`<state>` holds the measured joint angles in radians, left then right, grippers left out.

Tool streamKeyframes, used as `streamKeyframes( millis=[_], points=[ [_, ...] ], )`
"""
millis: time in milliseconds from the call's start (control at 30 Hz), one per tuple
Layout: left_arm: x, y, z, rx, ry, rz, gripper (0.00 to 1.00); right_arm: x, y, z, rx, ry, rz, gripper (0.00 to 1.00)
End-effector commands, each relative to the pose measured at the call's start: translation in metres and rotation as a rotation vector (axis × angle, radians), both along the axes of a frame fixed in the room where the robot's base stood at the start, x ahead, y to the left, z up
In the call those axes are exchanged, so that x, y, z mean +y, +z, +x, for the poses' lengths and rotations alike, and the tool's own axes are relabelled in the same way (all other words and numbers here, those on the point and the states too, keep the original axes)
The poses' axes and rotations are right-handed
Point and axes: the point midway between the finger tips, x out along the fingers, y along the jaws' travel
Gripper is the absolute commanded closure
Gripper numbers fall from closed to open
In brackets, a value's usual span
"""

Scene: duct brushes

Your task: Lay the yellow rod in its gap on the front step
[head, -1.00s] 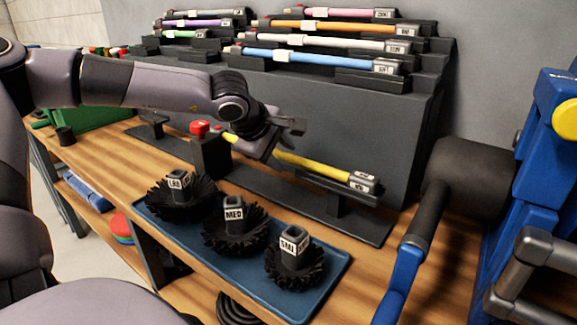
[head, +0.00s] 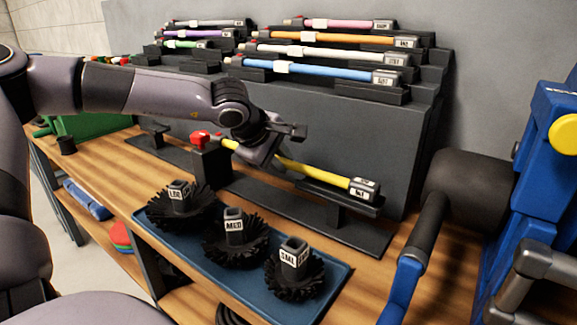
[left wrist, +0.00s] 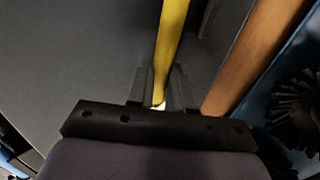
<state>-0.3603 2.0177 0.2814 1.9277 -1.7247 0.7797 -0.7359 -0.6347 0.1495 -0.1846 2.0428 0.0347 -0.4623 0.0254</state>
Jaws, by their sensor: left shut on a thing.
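The yellow rod (head: 318,173) has a red end (head: 200,139) at the left and a grey labelled block (head: 364,189) at the right. My left gripper (head: 262,155) is shut around its middle. The rod's red end is at a black upright block (head: 211,168) and its right end is over a black cradle (head: 340,198); I cannot tell whether it touches them. In the left wrist view the yellow rod (left wrist: 172,45) runs between the fingers (left wrist: 159,88). The dark stepped rack (head: 330,130) stands behind; the gap is not clear. My right gripper is not in view.
On the rack lie blue (head: 310,69), cream (head: 325,53), orange (head: 340,38) and pink (head: 345,23) rods. A blue tray (head: 200,250) with black brushes is in front. A blue frame (head: 540,150) with a dark roller (head: 470,190) stands at the right.

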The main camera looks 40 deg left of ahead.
Motion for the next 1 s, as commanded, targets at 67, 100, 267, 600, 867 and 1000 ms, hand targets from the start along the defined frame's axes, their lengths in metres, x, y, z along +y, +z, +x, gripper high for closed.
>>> streamKeyframes(
  millis=[67, 100, 267, 600, 867, 1000],
  points=[
    [0.0, 0.011, 0.0, -0.002, 0.0, 0.0, 1.0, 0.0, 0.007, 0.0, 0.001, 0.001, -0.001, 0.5],
    [0.0, 0.014, 0.0, -0.002, 0.001, 0.0, 1.0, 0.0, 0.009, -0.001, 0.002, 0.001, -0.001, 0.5],
    [0.0, 0.027, 0.0, -0.002, 0.0, 0.002, 1.0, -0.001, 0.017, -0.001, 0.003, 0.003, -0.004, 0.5],
    [0.0, 0.051, 0.0, -0.001, 0.001, 0.001, 1.0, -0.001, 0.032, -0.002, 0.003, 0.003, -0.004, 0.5],
    [0.0, 0.051, 0.0, -0.001, 0.0, 0.0, 1.0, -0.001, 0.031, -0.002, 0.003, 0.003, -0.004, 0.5],
    [0.0, 0.051, 0.0, -0.001, 0.0, 0.0, 1.0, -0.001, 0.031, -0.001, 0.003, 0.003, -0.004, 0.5]
  ],
)
